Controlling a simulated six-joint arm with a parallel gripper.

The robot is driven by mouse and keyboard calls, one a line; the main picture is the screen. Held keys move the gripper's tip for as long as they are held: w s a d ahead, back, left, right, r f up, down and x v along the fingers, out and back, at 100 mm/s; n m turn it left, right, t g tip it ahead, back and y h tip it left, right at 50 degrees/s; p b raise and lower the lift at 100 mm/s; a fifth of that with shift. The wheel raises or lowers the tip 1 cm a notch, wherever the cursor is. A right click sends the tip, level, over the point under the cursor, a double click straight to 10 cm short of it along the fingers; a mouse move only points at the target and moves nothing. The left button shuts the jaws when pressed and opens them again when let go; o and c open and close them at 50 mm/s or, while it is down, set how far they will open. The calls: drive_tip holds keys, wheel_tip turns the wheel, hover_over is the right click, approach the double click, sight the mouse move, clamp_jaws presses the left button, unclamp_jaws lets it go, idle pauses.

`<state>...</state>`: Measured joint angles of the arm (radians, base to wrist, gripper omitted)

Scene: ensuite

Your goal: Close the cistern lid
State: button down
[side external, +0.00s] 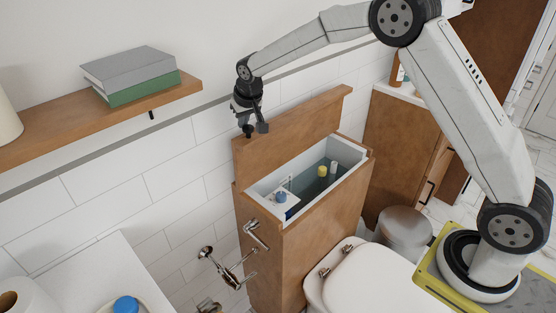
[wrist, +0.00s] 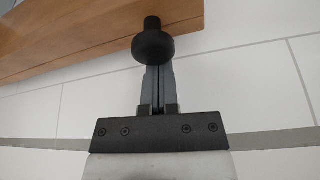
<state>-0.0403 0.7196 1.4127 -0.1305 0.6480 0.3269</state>
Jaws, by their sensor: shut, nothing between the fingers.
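The wooden cistern lid (side external: 290,130) stands upright along the back of the cistern (side external: 257,215), which is open at the top. Several small fittings and dark water show inside it. My gripper (side external: 256,130) is at the lid's upper left edge, pointing down; whether it touches is unclear. In the wrist view my gripper's fingers (wrist: 158,75) are together, with nothing seen between them. A black knob-shaped part (wrist: 153,46) overlaps their tips in front of the lid's wood (wrist: 75,40); I cannot tell what it is fixed to.
A wall shelf (side external: 60,122) with books (side external: 130,75) is at the left. The toilet (side external: 365,280) stands in front of the cistern, with a bin (side external: 405,228) and a wooden cabinet (side external: 405,150) to the right. The tiled wall (side external: 150,165) is close behind the lid.

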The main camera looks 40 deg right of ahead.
sight(252, 137)
drive_tip(key=shift+s+f+t, duration=0.1)
drive_tip(key=shift+s+t, duration=0.5)
drive_tip(key=shift+s, duration=0.7)
drive_tip(key=shift+s+f, duration=0.15)
drive_tip(key=shift+s, duration=0.9)
drive_tip(key=s+f, duration=0.4)
drive_tip(key=s, duration=0.5)
drive_tip(key=shift+s, duration=0.2)
drive_tip(key=shift+f, duration=0.1)
drive_tip(key=shift+s, duration=0.1)
drive_tip(key=s+r, duration=0.5)
drive_tip(key=s, duration=0.3)
drive_tip(key=shift+s+a, duration=0.2)
drive_tip(key=shift+a, duration=0.15)
drive_tip(key=shift+w+r, duration=0.1)
drive_tip(key=shift+w, duration=0.05)
